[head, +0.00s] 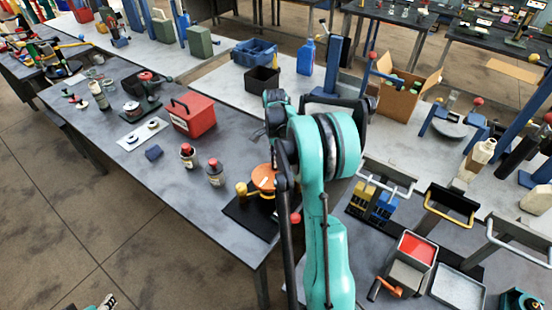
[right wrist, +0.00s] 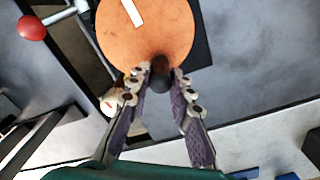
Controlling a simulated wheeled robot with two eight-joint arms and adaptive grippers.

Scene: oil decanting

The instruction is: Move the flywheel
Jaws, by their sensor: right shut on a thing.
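The flywheel is an orange disc (head: 263,177) on a dark base with a yellow part beside it, near the front end of the long grey table. My teal right arm hides part of it in the head view. In the right wrist view the orange flywheel (right wrist: 140,40) fills the top middle, with a pale strip on its face. My right gripper (right wrist: 163,74) has its two fingertips at the near rim, closed around a small dark knob-like part there. What lies under the disc is hidden. Part of my left gripper (head: 106,302) shows at the bottom left edge, away from the table.
Two dark bottles with red caps (head: 188,156) stand left of the flywheel. A red box (head: 192,114) is farther back. A red ball-ended lever (right wrist: 32,28) is beside the disc. The grey table top (head: 200,215) is bare to the front left.

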